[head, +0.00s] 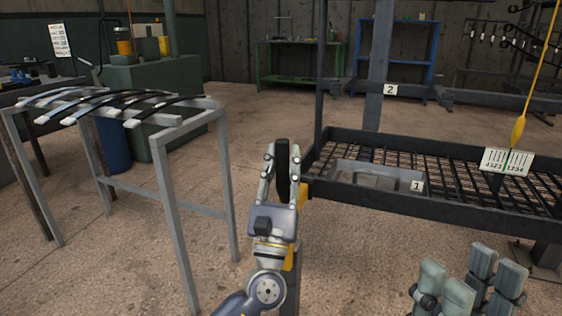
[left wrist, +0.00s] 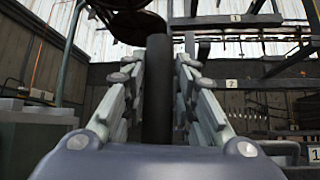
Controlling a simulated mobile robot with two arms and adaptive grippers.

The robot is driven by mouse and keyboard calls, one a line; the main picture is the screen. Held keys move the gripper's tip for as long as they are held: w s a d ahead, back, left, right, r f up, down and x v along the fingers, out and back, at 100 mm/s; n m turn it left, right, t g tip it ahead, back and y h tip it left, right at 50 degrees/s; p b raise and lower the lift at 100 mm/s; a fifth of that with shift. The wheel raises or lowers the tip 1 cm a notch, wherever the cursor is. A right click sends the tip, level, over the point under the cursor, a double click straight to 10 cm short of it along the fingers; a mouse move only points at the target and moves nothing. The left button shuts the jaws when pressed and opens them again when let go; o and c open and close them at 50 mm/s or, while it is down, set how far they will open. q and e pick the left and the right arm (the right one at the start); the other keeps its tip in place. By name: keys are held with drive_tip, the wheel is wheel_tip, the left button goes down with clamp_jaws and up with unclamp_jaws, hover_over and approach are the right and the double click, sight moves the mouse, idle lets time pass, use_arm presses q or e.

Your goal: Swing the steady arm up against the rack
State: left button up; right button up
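The steady arm's upright black grip (head: 283,168) stands near the middle of the head view, with yellow and grey parts below it. My left gripper (head: 283,152) has one finger on each side of this grip, drawn in close around it. In the left wrist view the black grip (left wrist: 157,95) runs up between the two fingers, and contact is hard to judge. The dark rack (head: 345,140) with a mesh shelf stands to the right of the grip, apart from it. My right gripper (head: 470,285) shows only its fingers at the lower right, apart and empty.
A grey stand (head: 180,190) with curved leaf springs (head: 140,108) on top is on the left. A yellow hanging pendant (head: 519,130) and a label card (head: 507,162) are by the rack's right side. Bare floor (head: 250,115) lies behind the grip.

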use_arm(q)
drive_tip(key=shift+o, duration=1.1)
drive_tip(key=shift+s+d, duration=0.1)
drive_tip(key=shift+d, duration=0.25)
drive_tip(key=shift+a+f, duration=0.15)
drive_tip(key=v, duration=1.2)
